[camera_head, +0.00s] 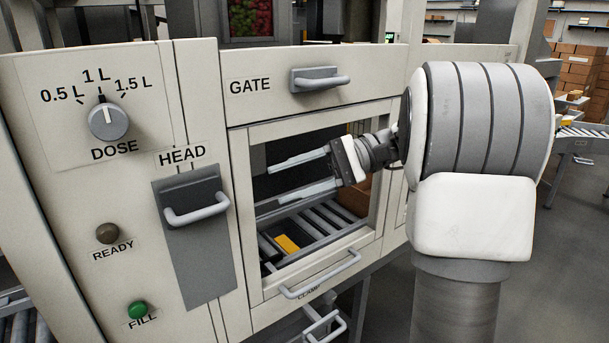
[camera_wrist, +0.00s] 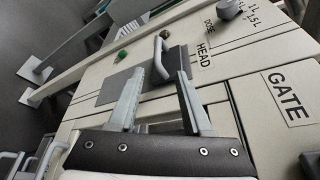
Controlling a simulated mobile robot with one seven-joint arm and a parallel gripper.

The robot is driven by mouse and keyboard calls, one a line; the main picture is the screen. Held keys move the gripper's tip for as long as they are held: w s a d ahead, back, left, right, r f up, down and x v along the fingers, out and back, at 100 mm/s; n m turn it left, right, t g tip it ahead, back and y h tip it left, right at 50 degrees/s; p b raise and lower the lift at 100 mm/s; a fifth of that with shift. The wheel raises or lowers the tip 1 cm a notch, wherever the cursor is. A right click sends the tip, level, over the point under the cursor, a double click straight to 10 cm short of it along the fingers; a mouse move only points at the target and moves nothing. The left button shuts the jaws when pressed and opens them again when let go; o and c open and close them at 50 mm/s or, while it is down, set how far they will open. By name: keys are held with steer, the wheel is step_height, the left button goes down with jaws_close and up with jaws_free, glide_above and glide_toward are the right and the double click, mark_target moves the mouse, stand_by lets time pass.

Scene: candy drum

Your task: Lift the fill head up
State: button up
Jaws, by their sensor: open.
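The HEAD handle (camera_head: 197,212) is a light grey bar on a dark grey plate (camera_head: 205,263), set in the cream front panel under the HEAD label. In the wrist view the handle (camera_wrist: 160,58) shows beyond my fingertips, roughly in line with the gap between them. My gripper (camera_head: 274,183) is open and empty. In the head view it appears right of the handle, in front of the window opening, with its fingers pointing left. Fingers and handle look apart. The wrist view also shows my gripper (camera_wrist: 158,80) with fingers spread. I cannot make out the fill head itself.
The GATE handle (camera_head: 320,80) is above the window and the CLAMP handle (camera_head: 320,275) below it. The DOSE knob (camera_head: 108,121), dark READY lamp (camera_head: 107,233) and green FILL button (camera_head: 138,310) are on the left. Rollers (camera_head: 318,222) show inside the window.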

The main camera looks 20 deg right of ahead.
steer(key=v, duration=0.2)
steer(key=shift+d+r, duration=0.1)
steer(key=shift+d, duration=0.15)
steer(key=shift+a, duration=0.1)
steer(key=s+a+f+n+h, duration=0.2)
steer(key=s+a+f+h, duration=0.3)
steer(key=s+a+h, duration=0.3)
steer(key=s+d+f+n+t+h, duration=0.3)
steer(key=s+h, duration=0.4)
steer(key=s, duration=0.3)
step_height(320, 180, down, 3)
steer(key=shift+d+r+n+t+h, duration=0.2)
steer(key=shift+n+t+h, duration=0.1)
steer(key=shift+n+t, duration=0.65)
steer(key=shift+a, duration=0.2)
